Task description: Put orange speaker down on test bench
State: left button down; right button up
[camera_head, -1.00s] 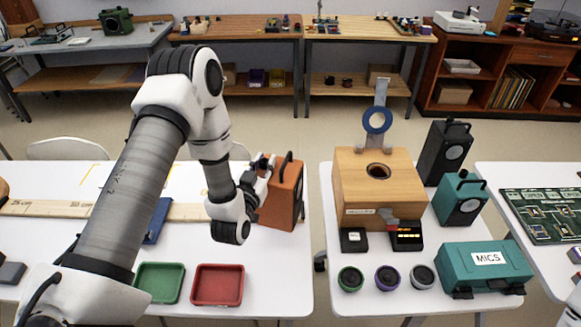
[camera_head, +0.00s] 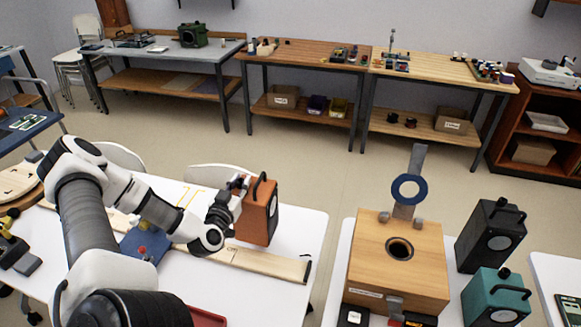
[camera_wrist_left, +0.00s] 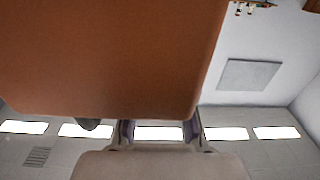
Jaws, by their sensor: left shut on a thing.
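The orange speaker (camera_head: 258,214) is upright at the right part of the left white table (camera_head: 300,228), with a black handle on top. My left gripper (camera_head: 239,186) is shut on its upper left side. Whether its base touches the table or hangs just above it, I cannot tell. In the left wrist view the speaker's orange panel (camera_wrist_left: 100,55) fills the upper left, and the gripper (camera_wrist_left: 158,132) is at its lower edge, fingertips partly hidden. My right gripper is out of view. No bench is clearly marked as the test bench.
A long wooden ruler (camera_head: 262,263) lies in front of the speaker. A red tray (camera_head: 207,318) is partly visible at the front. Across a gap, the right table holds a wooden box (camera_head: 398,262), a black speaker (camera_head: 488,236) and a teal speaker (camera_head: 497,298). Workbenches (camera_head: 305,62) line the wall.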

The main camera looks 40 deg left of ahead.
pick_arm(q)
jog(key=w+b, duration=0.1)
jog(key=b, duration=0.1)
jog(key=w+d+f+b, duration=0.1)
jog(key=w, duration=0.1)
jog(key=w+b, duration=0.2)
jog(key=shift+w+d+f+b, duration=0.15)
jog(key=shift+w+d+b, duration=0.05)
jog(key=shift+w+b, duration=0.1)
jog(key=w+d+f+b, duration=0.1)
jog(key=w, duration=0.3)
jog(key=w+d+f+b, duration=0.1)
jog(key=w+f, duration=0.1)
jog(key=w, duration=0.3)
jog(key=shift+w+d+f, duration=0.25)
jog(key=shift+f, duration=0.05)
jog(key=c, duration=1.4)
grip_release()
jog(key=shift+s+f+b, duration=0.1)
jog(key=shift+f+b, duration=0.1)
jog(key=shift+b, duration=0.1)
jog(key=o, duration=0.4)
jog(key=shift+r, duration=0.1)
jog(key=shift+r, duration=0.1)
